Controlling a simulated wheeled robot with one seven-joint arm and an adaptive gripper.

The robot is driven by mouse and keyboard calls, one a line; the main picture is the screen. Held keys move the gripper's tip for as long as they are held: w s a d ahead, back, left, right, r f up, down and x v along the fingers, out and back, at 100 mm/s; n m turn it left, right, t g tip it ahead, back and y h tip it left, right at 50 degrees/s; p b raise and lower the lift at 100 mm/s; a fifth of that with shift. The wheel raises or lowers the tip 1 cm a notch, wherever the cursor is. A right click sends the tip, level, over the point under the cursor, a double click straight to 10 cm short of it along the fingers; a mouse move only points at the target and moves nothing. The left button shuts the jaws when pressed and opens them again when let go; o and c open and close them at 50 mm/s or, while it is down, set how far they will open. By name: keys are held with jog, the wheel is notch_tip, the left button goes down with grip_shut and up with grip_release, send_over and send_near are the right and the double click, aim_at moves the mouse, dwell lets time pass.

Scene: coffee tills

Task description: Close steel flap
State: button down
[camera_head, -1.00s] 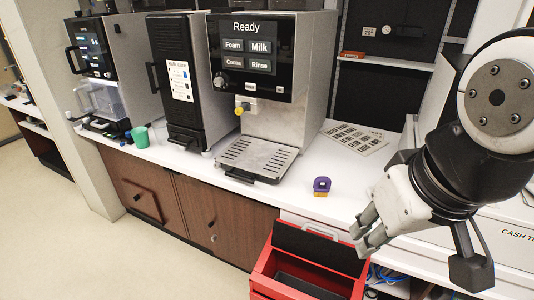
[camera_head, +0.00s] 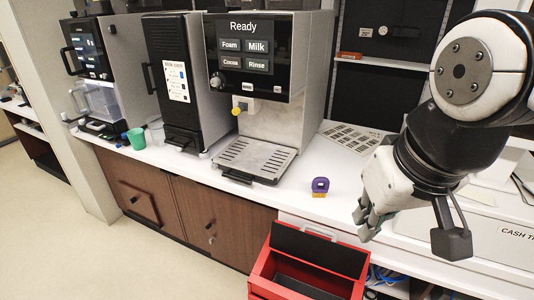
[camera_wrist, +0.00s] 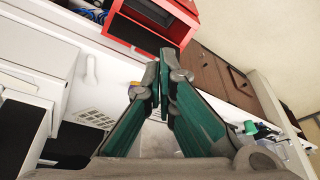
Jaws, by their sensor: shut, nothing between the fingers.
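No part is plainly a steel flap. The red box (camera_head: 262,272) low at the counter front has a raised dark panel (camera_head: 318,247) like an open lid; its material is unclear. A brown wooden door (camera_head: 140,198) with a dark knob seems to stand out slightly from the cabinet front at left. My gripper (camera_head: 364,222) is above the counter's front edge, right of and above the red box, touching nothing I can see. In the wrist view my gripper (camera_wrist: 164,62) has its fingers together and empty, with the red box (camera_wrist: 192,8) beyond the fingertips.
A coffee machine (camera_head: 312,95) with a drip tray (camera_head: 255,157) stands on the white counter. A purple and yellow item (camera_head: 320,186), a flat printed sheet (camera_head: 352,136) and a green cup (camera_head: 137,138) are on the counter. The floor (camera_head: 150,270) at left is clear.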

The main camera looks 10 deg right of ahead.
jog(key=w+d+f+m+g+b, duration=0.25)
jog(key=w+f+b, duration=0.35)
jog(key=w, duration=0.9)
jog(key=m+g+b, duration=0.1)
jog(key=m+b, duration=0.3)
send_near(324, 219)
jog(key=f, duration=0.2)
jog(key=s+f+b, duration=0.1)
jog(key=f, duration=0.2)
jog(key=a+f, duration=0.1)
jog(key=f, duration=0.1)
jog(key=shift+s+f, duration=0.2)
jog(key=shift+s, duration=0.2)
jog(key=shift+a+r, duration=0.1)
